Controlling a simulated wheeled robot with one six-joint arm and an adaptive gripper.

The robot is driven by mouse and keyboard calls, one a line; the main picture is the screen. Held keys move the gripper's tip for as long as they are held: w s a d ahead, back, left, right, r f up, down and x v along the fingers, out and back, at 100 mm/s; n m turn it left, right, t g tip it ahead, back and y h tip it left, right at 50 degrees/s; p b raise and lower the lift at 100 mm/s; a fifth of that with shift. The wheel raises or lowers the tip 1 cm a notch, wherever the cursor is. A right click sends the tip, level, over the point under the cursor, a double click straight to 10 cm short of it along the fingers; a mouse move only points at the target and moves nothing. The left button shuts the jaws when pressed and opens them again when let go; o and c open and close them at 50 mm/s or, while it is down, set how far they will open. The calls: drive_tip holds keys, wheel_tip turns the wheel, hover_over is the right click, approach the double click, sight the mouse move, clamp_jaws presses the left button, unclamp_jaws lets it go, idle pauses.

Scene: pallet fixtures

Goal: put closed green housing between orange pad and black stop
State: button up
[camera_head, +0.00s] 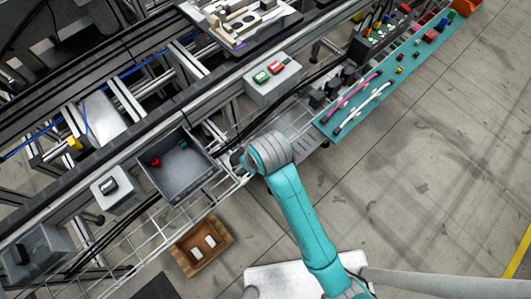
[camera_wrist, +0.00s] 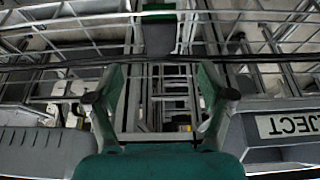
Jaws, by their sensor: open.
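My gripper (camera_wrist: 160,85) is open, with nothing between its fingers. In the head view it is mostly hidden by my wrist, beside the grey bin. A small green piece (camera_head: 183,144) lies in that bin beside a red one; it may be a housing, but it is too small to tell if it is closed. In the wrist view a dark object with a green edge (camera_wrist: 158,35) shows beyond the fingers; I cannot tell what it is. A pallet with fixtures (camera_head: 240,20) sits at the top of the head view. I cannot make out the orange pad or black stop.
The grey bin (camera_head: 207,187) stands beside the conveyor. A grey box with green and red buttons (camera_head: 272,85) stands right of it. A teal shelf (camera_head: 405,75) with small parts runs upper right. A brown box (camera_head: 185,262) is below. Part of a REJECT label (camera_wrist: 290,123) shows.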

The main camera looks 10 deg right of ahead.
drive_tip(key=s+d+f+m+t, duration=0.4)
drive_tip(key=s+d+t, duration=0.1)
drive_tip(key=s+d, duration=0.8)
drive_tip(key=s+d+r+m+t+h, duration=0.1)
drive_tip(key=s+d+r+t, duration=0.2)
drive_tip(key=s+r, duration=0.3)
drive_tip(key=s+d+r+m+t+h, duration=0.1)
drive_tip(key=s+d+r+t, duration=0.1)
drive_tip(key=s+r, duration=0.5)
drive_tip(key=shift+s+d+r+m+t+h, duration=0.3)
drive_tip(key=shift+s+d+t, duration=0.15)
drive_tip(key=shift+s, duration=0.55)
drive_tip(key=shift+o, duration=0.2)
drive_tip(key=shift+s+r, duration=0.25)
drive_tip(key=shift+r, duration=0.25)
